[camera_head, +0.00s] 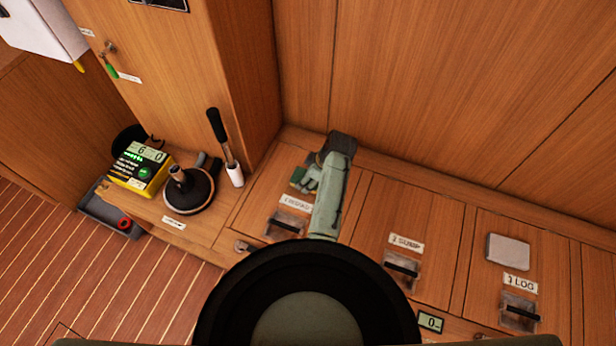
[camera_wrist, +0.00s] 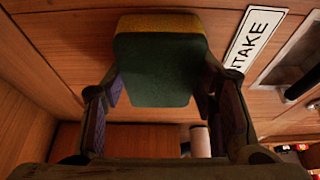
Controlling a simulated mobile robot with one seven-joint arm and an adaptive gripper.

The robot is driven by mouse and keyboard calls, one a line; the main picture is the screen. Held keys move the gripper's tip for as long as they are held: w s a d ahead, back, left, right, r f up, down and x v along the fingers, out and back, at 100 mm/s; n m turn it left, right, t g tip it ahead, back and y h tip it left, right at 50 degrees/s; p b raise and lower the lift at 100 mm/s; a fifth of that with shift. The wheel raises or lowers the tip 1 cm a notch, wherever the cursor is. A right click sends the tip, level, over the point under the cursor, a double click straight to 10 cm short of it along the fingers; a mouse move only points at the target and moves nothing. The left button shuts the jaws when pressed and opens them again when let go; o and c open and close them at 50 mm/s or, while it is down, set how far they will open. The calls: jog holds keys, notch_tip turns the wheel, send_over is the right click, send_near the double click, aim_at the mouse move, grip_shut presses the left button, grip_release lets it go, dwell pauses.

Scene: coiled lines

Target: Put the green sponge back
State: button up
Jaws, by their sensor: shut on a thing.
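The green sponge (camera_wrist: 155,70) has a dark green pad and a yellow-brown band along its far edge. It is between the two fingers of my gripper (camera_wrist: 165,95), which is shut on it. In the head view a small dark green part of the sponge (camera_head: 297,176) shows beside my gripper (camera_head: 308,180), above the wooden panel with the intake label (camera_head: 297,204). My arm hides the area to its right. I cannot tell whether the sponge touches the wood.
The sump panel (camera_head: 385,225) and log panel (camera_head: 500,220) lie to the right; a pale block (camera_head: 508,251) sits on the log panel. A wooden wall rises behind.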

jog(key=o, duration=1.2)
jog(key=shift+f, duration=0.1)
jog(key=shift+o, duration=0.2)
jog(key=v, duration=1.2)
jog(key=shift+r+b, duration=0.2)
jog(key=shift+b, duration=0.25)
